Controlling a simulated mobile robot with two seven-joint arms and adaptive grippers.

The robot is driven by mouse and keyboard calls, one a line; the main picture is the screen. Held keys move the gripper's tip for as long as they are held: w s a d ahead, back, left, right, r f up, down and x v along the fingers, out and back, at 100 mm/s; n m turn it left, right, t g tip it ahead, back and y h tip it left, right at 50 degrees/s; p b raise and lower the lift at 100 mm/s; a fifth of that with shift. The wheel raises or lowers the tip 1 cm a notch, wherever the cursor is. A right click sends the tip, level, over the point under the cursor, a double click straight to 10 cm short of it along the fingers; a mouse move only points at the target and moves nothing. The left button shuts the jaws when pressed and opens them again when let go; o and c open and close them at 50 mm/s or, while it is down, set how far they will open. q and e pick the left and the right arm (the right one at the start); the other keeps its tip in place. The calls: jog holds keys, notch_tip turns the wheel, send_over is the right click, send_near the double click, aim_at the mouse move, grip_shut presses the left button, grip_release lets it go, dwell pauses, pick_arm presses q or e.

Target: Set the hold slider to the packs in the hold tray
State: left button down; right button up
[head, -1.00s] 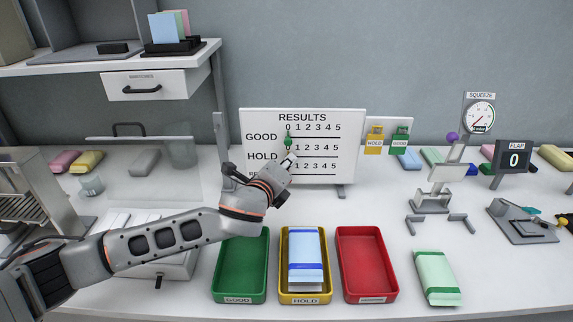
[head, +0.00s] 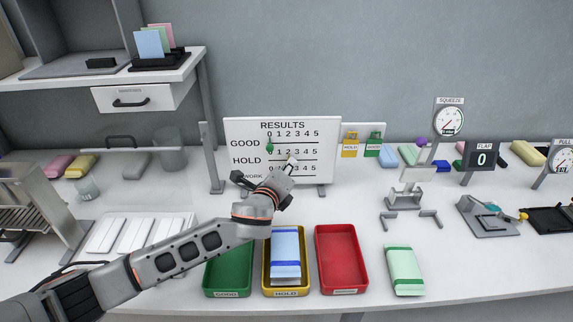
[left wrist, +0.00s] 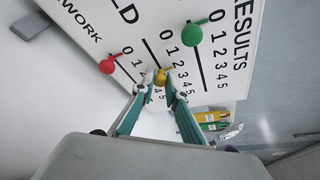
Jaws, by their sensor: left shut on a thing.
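The white results board (head: 243,176) stands at the back of the table with GOOD, HOLD and rework rows. My left gripper (left wrist: 162,82) is shut on the yellow hold slider knob (left wrist: 161,76), partway along its row; fingers hide the exact number. In the head view this gripper (head: 290,160) is at the board, around the low numbers. The green slider (left wrist: 192,36) and red slider (left wrist: 107,67) sit near 0. The yellow hold tray (head: 286,293) holds a blue pack (head: 285,250); whether another lies beneath, I cannot tell. My right gripper is out of view.
The green tray (head: 228,270) and the red tray (head: 342,260) flank the hold tray and look empty. A pale green pack (head: 404,270) lies right of them. Yellow and green tags (head: 350,148) hang beside the board. Gauges stand further right.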

pick_arm(q)
jog(key=shift+w+a+r, duration=0.1)
jog(key=shift+r, duration=0.25)
jog(key=c, duration=2)
grip_release()
jog(key=shift+f, duration=0.2)
jog(key=shift+f, duration=0.1)
jog(key=v, duration=1.2)
